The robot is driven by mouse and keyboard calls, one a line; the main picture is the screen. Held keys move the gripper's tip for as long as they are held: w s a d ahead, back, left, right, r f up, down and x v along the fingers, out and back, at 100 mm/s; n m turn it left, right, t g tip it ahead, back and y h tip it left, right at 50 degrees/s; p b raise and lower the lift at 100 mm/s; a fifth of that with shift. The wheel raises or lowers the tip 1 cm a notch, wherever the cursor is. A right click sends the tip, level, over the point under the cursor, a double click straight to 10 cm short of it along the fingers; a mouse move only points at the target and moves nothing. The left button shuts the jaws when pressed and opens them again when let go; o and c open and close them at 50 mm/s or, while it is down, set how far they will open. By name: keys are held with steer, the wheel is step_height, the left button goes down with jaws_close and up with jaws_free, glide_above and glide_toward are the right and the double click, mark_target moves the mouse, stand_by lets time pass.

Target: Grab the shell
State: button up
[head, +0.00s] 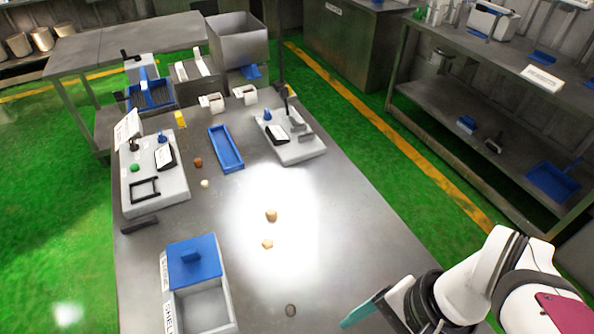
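Several small objects lie on the steel table, and I cannot tell for sure which is the shell. A pale tan, angular piece (267,244) lies in the bright patch at mid table. A rounder tan piece (271,215) lies just beyond it. A dark grey-brown round piece (290,310) lies near the front. A reddish-brown piece (198,162) and a whitish piece (205,184) lie farther back left. My gripper (362,311) is at the lower right, to the right of the dark piece and apart from the small objects. Only a teal part of its end shows clearly; its opening is hidden.
A grey two-part bin (222,318) with a blue lid (194,262) and a partly readable label stands front left. A blue tray (226,148) lies farther back between two white devices (155,185) (292,146). The table's right half is clear.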

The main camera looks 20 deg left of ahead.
steer(key=w+a+f+m+g+y, duration=0.1)
steer(key=w+a+f+m+y, duration=0.25)
steer(key=w+a, duration=0.45)
steer(key=m+t+y, duration=0.2)
steer(key=m+y, duration=0.3)
steer(key=m, duration=0.3)
glide_toward(271, 243)
steer(key=x, duration=0.9)
jaws_close()
